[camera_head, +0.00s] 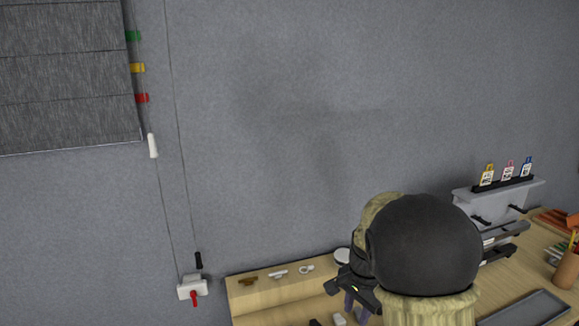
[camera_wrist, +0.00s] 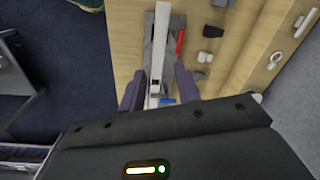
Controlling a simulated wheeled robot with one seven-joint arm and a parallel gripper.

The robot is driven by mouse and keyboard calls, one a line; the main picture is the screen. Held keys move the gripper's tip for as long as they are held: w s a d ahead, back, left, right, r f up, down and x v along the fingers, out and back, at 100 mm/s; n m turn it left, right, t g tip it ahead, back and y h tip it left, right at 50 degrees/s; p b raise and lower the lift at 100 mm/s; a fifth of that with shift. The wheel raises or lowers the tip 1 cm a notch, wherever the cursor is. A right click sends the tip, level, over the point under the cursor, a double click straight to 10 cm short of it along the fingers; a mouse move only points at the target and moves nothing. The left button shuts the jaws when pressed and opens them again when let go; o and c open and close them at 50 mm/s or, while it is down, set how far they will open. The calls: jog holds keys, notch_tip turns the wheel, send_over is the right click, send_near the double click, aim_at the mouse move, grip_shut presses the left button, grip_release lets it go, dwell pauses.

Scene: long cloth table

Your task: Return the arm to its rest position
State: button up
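My arm rises in front of the table in the head view, its dark rounded link hiding part of the tabletop. My gripper (camera_head: 358,303) is low over the wooden table (camera_head: 285,291) in that view. In the wrist view my gripper (camera_wrist: 158,85) has its two dark fingers spread apart. A grey and white long object (camera_wrist: 159,48) shows between and beyond the fingers. It appears to lie on the table below, and I see no clear contact with the fingers.
Small fittings (camera_head: 278,273) line the table's back edge. A grey rack (camera_head: 500,205) with coloured tags stands at right, near a brown pencil cup (camera_head: 566,268) and a dark tray (camera_head: 527,309). A blind (camera_head: 65,75) and a corded white box (camera_head: 191,287) are on the left wall.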

jog(key=s+a+f+n+t, duration=0.1)
jog(key=s+n+t, duration=0.1)
jog(key=s+n, duration=0.8)
jog(key=s, duration=0.5)
jog(key=shift+s+n, duration=0.2)
jog(key=shift+n, duration=0.1)
jog(key=shift+a+f, duration=0.1)
